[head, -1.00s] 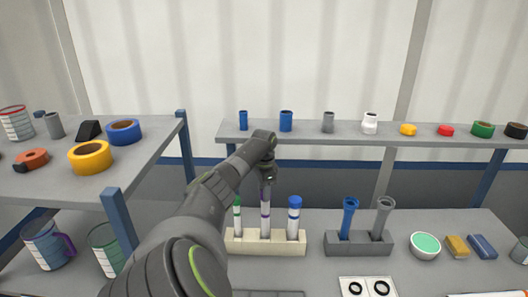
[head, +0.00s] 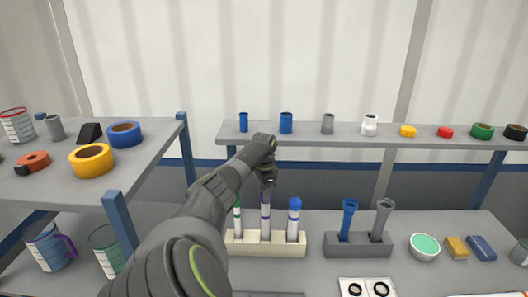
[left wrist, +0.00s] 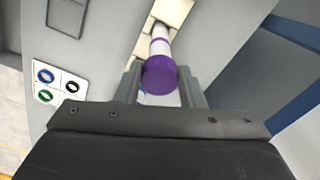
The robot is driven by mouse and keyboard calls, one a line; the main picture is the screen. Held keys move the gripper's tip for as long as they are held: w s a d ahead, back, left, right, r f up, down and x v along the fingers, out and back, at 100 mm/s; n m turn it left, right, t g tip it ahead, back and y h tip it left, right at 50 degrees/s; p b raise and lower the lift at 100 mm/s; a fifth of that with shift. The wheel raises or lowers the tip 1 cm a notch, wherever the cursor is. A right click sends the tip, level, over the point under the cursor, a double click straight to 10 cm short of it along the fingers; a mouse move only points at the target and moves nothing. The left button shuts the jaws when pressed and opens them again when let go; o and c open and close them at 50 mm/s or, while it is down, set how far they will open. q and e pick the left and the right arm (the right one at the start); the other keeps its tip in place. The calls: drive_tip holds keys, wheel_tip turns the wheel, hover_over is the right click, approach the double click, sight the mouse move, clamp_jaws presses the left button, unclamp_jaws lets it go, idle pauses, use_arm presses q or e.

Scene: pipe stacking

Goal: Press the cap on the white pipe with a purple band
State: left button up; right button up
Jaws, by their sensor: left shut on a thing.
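The white pipe with a purple band (head: 265,224) stands upright in the middle of the beige rack (head: 264,247). My left gripper (head: 267,185) is directly above it, pointing down. In the left wrist view, a purple cap (left wrist: 160,77) sits between the two fingers, and the gripper is shut on it. The white pipe (left wrist: 159,46) shows beyond the cap, in line with it. I cannot tell how far the cap is seated on the pipe. My right gripper is not in view.
A green-capped pipe (head: 237,219) and a blue-capped pipe (head: 294,219) stand close on either side. A grey rack (head: 358,245) with blue and grey pipes is to the right. A shelf (head: 205,131) with small items runs behind.

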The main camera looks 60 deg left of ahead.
use_arm(q)
drive_tip(key=shift+f, duration=0.3)
drive_tip(key=shift+f, duration=0.3)
drive_tip(key=shift+f+b, duration=0.6)
drive_tip(key=shift+f, duration=0.1)
idle(0.5)
drive_tip(key=o, duration=1.4)
drive_tip(key=shift+o, duration=0.2)
drive_tip(key=shift+r, duration=0.15)
wheel_tip(320, 180, up, 2)
drive_tip(key=p, duration=0.2)
drive_tip(key=shift+r+p, duration=0.2)
drive_tip(key=shift+p, duration=0.15)
drive_tip(key=shift+r, duration=2.2)
drive_tip(key=shift+f, duration=0.15)
